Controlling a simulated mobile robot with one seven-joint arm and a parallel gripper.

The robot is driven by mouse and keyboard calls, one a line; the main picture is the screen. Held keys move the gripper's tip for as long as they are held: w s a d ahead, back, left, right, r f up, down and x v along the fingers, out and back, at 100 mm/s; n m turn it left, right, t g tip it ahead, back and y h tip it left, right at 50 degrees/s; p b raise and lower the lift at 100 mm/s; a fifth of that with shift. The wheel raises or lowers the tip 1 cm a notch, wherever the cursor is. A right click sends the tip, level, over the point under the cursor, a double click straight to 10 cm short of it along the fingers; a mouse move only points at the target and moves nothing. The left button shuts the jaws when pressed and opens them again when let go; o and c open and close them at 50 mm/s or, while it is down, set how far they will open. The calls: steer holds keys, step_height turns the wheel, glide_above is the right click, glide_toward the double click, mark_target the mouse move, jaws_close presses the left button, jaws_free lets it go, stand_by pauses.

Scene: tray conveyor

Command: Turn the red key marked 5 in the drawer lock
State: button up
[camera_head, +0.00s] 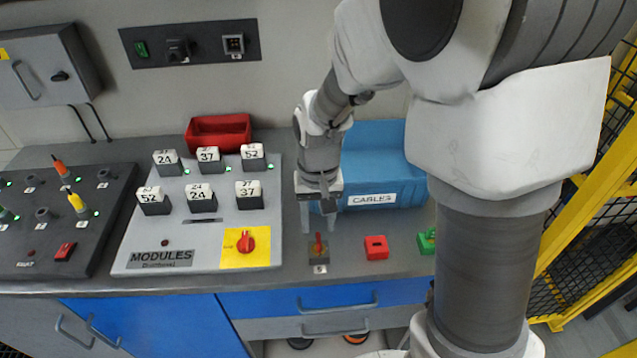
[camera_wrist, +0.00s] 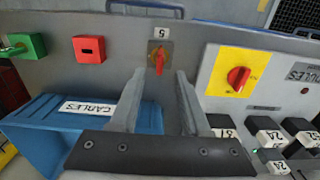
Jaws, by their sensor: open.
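The red key (camera_head: 318,244) stands in a grey lock plate (camera_head: 319,257) on the counter top, with a label 5 (camera_head: 320,269) at its front. In the wrist view the red key (camera_wrist: 158,60) stands upright in its plate, just beyond the fingertips. My gripper (camera_head: 318,222) points down above and a little behind the key. Its two fingers, also in the wrist view (camera_wrist: 156,78), are open and apart, with nothing between them. The key's line lies between the fingers; whether they touch it cannot be told, but a gap seems to show.
A red block (camera_head: 376,247) and a green one (camera_head: 427,241) sit to the right. The blue CABLES bin (camera_head: 387,185) stands behind. The MODULES panel (camera_head: 197,235) with a red knob (camera_head: 246,243) is on the left. Blue drawer (camera_head: 325,298) below.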

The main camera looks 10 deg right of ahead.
mark_target(318, 237)
step_height(318, 237, up, 10)
steer(key=r, duration=0.1)
steer(key=s+d+r+t, duration=0.2)
steer(key=s+d+r, duration=0.2)
steer(key=s, duration=0.3)
steer(key=s+d+r+t, duration=0.3)
steer(key=s+d+r, duration=0.1)
steer(key=s, duration=0.2)
steer(key=shift+s+d+t+p, duration=0.2)
steer(key=shift+s+t+p, duration=0.1)
steer(key=shift+s+p, duration=0.1)
steer(key=shift+c, duration=0.2)
